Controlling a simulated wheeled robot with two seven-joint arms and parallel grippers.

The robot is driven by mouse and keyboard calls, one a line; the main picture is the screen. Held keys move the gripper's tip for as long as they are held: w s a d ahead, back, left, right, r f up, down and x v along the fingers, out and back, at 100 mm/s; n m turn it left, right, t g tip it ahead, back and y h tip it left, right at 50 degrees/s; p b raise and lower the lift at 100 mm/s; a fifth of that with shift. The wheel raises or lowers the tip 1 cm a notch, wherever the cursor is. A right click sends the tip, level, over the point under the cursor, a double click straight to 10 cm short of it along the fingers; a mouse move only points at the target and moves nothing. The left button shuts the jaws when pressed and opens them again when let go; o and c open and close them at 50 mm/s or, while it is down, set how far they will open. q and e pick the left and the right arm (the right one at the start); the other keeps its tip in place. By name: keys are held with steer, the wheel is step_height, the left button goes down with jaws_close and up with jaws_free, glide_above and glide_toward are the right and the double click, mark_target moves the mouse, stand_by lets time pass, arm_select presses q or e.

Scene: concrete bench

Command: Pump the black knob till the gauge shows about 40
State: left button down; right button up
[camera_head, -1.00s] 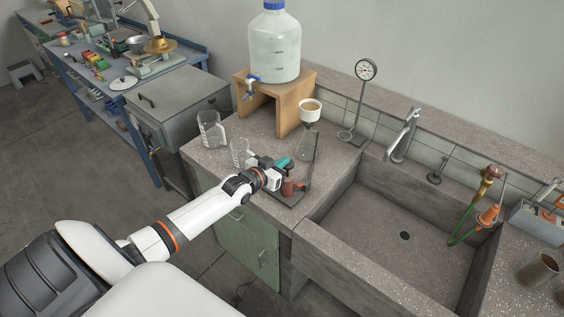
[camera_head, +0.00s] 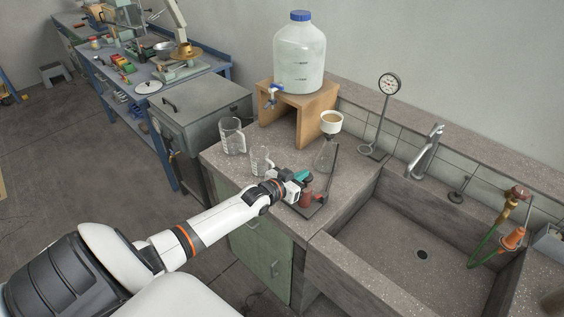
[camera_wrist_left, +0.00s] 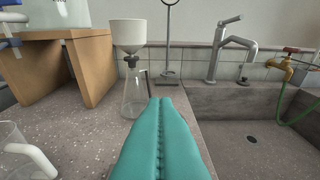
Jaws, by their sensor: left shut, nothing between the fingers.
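The gauge (camera_head: 389,84) is a round white dial on a thin grey stand at the back of the bench; its reading is too small to tell. In the left wrist view only its stand (camera_wrist_left: 167,45) and base show clearly. A small red-brown body (camera_head: 306,199) and an upright dark rod (camera_head: 334,168) stand on a dark base beside my left gripper, probably the pump. I cannot make out the black knob; my gripper may hide it. My left gripper (camera_head: 302,175) has teal fingers, pressed together and empty, also in the wrist view (camera_wrist_left: 161,103). My right gripper is out of view.
A flask with a white funnel (camera_head: 329,123) stands just beyond my gripper. Two glass jugs (camera_head: 232,136) stand to its left. A large water bottle (camera_head: 300,58) sits on a wooden stand behind. The sink (camera_head: 400,245) with its tap opens to the right.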

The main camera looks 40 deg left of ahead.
arm_select(q)
steer(key=d+r+b+v, duration=0.1)
steer(key=v, duration=0.9)
steer(key=shift+a+r+b, duration=0.25)
steer(key=shift+a+b, duration=0.1)
steer(key=shift+a, duration=0.1)
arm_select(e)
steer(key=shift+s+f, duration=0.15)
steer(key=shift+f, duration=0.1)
